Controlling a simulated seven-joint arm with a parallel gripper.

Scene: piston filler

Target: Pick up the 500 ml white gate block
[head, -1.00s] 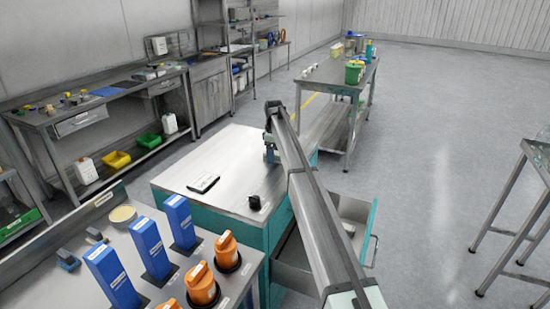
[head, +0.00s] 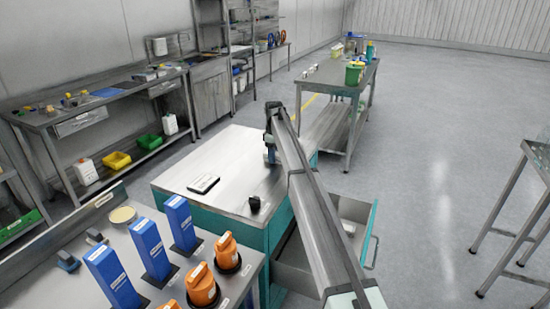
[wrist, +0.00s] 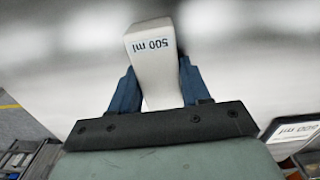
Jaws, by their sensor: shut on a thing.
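The 500 ml white gate block (wrist: 150,32) stands out in the wrist view, with "500 ml" in dark letters on its face. My gripper (wrist: 160,82) has its two blue fingers on either side of the block, shut on it. In the head view my gripper (head: 270,156) is low over the far part of the teal cabinet's steel top. The block is not visible there, hidden by the gripper and arm. I cannot tell whether it is clear of the surface.
Another white labelled piece (wrist: 293,131) shows at the right of the wrist view, its label partly cut off. A dark flat device (head: 203,184) and a small black object (head: 254,203) lie on the cabinet top (head: 225,165). An open drawer (head: 350,215) juts out to the right.

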